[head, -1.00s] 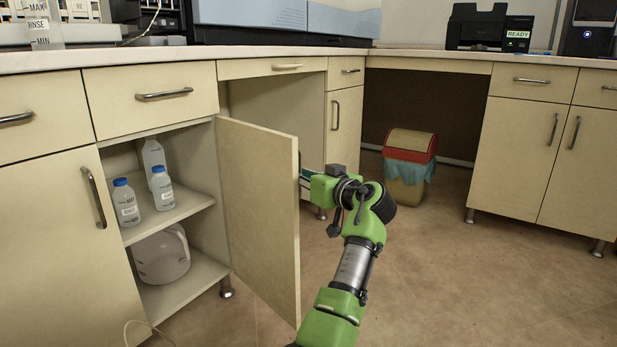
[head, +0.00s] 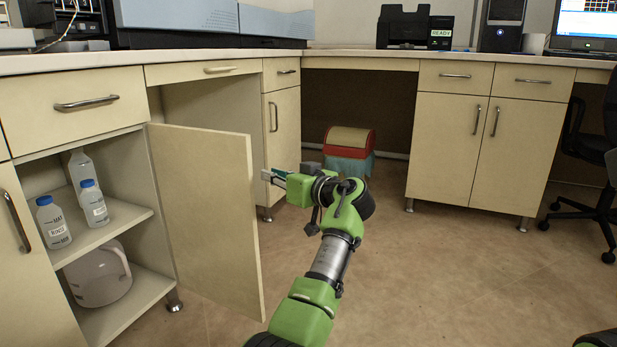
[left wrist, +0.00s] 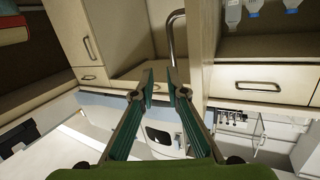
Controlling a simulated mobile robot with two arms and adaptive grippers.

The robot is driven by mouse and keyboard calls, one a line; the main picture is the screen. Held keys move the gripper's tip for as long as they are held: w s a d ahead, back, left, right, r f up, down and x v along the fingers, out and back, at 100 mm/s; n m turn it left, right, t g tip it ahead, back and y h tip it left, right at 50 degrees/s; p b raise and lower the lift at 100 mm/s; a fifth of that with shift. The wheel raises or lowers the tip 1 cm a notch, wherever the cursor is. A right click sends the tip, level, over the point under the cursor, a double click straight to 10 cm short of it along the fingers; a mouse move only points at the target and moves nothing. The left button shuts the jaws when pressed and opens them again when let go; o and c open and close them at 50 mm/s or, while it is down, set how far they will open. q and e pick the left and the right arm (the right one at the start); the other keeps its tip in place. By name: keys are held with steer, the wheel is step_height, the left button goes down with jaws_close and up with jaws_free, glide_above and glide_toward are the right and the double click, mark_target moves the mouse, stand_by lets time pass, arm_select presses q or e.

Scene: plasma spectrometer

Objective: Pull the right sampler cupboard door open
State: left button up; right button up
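The right sampler cupboard door (head: 205,215) stands wide open in the head view, swung out from the cupboard. Its outer face and handle are turned away from the head camera. In the left wrist view the door's curved metal handle (left wrist: 174,40) shows just beyond the fingertips, its lower end near the right-hand finger. My left gripper (head: 268,176) is just right of the door's free edge, with a small gap in the head view. In the left wrist view its two fingers (left wrist: 160,80) are apart with nothing held between them. My right gripper is not in view.
The cupboard's shelves hold bottles (head: 53,222) and a jug (head: 98,275). An office chair (head: 595,150) is at the right edge. The floor (head: 440,270) between is clear.

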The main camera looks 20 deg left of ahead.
arm_select(q)
steer(key=w+d, duration=0.1)
steer(key=d, duration=0.6)
steer(key=shift+w+d, duration=0.3)
steer(key=shift+w, duration=0.1)
stand_by(0.3)
steer(key=shift+f, duration=0.1)
stand_by(0.3)
